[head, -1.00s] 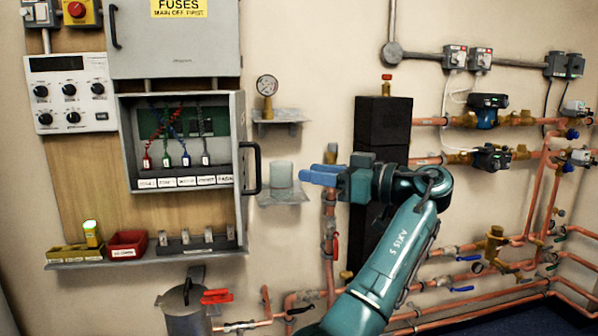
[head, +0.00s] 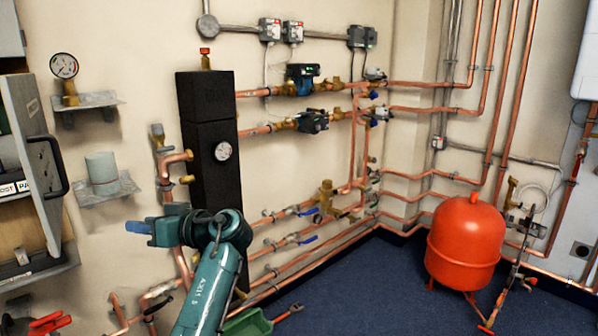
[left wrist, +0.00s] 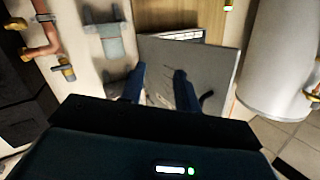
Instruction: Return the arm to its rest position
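My left arm rises from the bottom of the head view, teal with blue fingers. Its gripper (head: 138,227) is left of centre, in front of the wall and pipes. The left wrist view shows the two dark blue fingers apart with nothing between them, so the left gripper (left wrist: 158,82) is open and empty. Behind the fingers in that view is a grey cabinet door (left wrist: 205,68). My right arm and gripper are in neither view.
A shelf (head: 120,187) with a pale cylinder (head: 103,168) is above the gripper. An open cabinet door (head: 32,150) is at left. A black column (head: 208,140) and copper pipes (head: 290,215) stand close by. A red tank (head: 463,245) is on the blue floor (head: 370,285), clear in the middle.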

